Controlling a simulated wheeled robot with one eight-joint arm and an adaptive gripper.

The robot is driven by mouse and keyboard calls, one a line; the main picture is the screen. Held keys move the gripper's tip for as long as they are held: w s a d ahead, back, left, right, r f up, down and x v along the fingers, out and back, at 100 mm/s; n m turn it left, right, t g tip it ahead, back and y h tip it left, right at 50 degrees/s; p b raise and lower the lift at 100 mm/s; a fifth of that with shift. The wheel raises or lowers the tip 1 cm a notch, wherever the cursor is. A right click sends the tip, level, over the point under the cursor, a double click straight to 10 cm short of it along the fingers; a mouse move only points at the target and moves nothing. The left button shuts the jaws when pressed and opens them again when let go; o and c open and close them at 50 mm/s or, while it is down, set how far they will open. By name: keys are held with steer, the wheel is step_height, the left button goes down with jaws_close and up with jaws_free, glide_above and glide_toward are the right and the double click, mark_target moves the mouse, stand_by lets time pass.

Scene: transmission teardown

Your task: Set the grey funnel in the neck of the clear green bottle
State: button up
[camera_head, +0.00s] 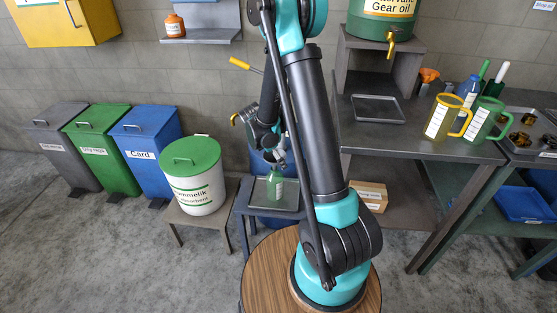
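The clear green bottle (275,187) stands upright on a dark tray on the small blue stand, left of my arm. It has a white label. My gripper (277,161) points down right above the bottle's neck. A small grey shape at the fingertips may be the grey funnel, but it is too small and too mixed with the fingers to be sure. I cannot tell whether the fingers are open or shut, or whether anything touches the neck. The neck itself is mostly hidden.
A white tub with a green lid (193,178) stands left of the blue stand (242,207). The grey workbench (420,141) at right carries a yellow jug (440,118) and a green jug (480,122).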

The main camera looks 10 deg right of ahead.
steer(key=shift+f, duration=0.75)
stand_by(0.3)
steer(key=o, duration=1)
steer(key=shift+r, duration=0.1)
steer(key=shift+r, duration=3.4)
